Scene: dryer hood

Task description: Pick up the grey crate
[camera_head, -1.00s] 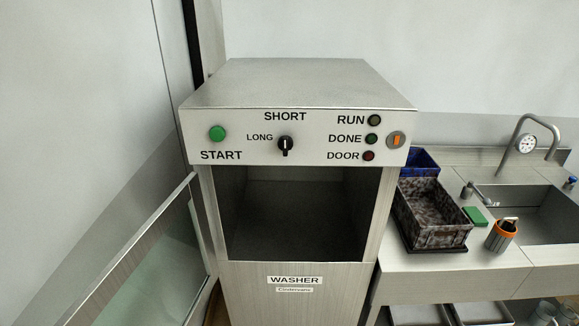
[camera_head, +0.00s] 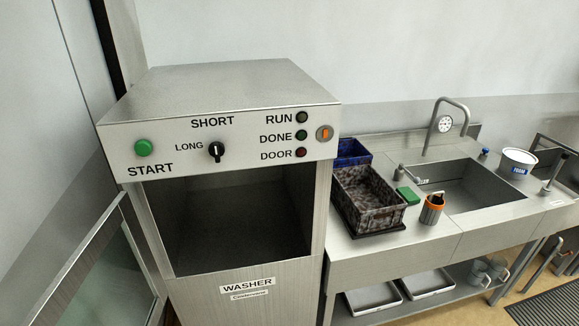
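A grey crate with a mottled dark surface (camera_head: 337,201) stands upright on the steel counter, just right of the washer. It appears to sit on a thin black mat or tray (camera_head: 378,232). A blue crate (camera_head: 352,151) stands right behind it, partly hidden by the washer's edge. Neither of my grippers shows in the head view.
The washer (camera_head: 231,235) has an empty open chamber, and its glass door (camera_head: 105,275) hangs open at the left. A green sponge (camera_head: 408,195) and an orange-rimmed container (camera_head: 433,209) stand right of the crate. The sink (camera_head: 470,190) and a white "FOAM" tub (camera_head: 517,162) are farther right.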

